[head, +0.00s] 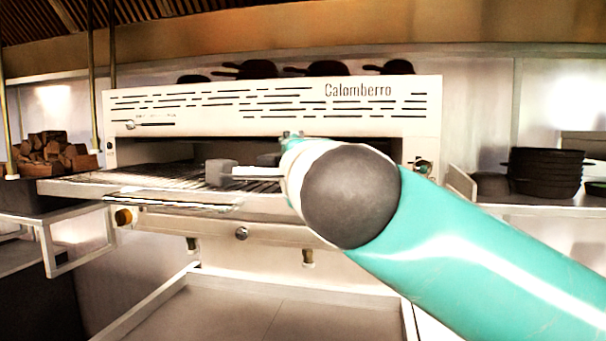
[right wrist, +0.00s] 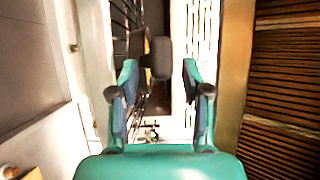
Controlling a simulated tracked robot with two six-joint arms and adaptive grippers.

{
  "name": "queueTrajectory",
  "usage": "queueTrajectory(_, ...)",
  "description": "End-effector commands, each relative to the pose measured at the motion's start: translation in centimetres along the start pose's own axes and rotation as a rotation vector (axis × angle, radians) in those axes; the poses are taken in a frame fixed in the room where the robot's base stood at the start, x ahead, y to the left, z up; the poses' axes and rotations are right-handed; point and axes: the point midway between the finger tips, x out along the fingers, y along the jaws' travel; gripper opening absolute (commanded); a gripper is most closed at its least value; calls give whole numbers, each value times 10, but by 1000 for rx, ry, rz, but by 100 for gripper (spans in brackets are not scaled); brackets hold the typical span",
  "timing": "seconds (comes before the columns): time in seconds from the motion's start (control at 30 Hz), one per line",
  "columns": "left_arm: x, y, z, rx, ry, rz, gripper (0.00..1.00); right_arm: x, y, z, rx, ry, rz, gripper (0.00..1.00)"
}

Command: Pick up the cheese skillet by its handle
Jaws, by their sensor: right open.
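The cheese skillet shows only in part in the right wrist view, as a strip of yellow (right wrist: 147,45) beside a dark rounded block that looks like its handle (right wrist: 160,60). The handle appears just beyond and between the fingertips of my right gripper (right wrist: 160,92). That gripper is open and does not touch it. In the head view a dark grey block (head: 222,172), probably the handle, is over the grill rack. My right arm hides most of the skillet and the gripper there. My left gripper is in neither view.
The grill (head: 270,110) has its wire rack (head: 130,182) pulled out under the white front panel. Dark pans (head: 258,68) stand on top. A stack of black pans (head: 545,170) is on the right. A wood box (head: 55,160) is on the left.

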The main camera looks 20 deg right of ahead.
Motion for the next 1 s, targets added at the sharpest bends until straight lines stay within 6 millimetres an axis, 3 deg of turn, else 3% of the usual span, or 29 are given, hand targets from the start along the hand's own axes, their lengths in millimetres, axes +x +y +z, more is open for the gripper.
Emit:
queueTrajectory(0.23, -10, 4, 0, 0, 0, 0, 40, 34, -2, 1, 0, 4, 2, 48)
queueTrajectory(0.53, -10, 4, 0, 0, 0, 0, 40, 39, 0, 2, 0, 1, 1, 48)
queueTrajectory(0.8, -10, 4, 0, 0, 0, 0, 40, 38, 0, 1, 0, 2, 1, 3)
queueTrajectory(1.0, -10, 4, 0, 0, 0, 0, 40, 39, 0, 1, -1, 2, 2, 0)
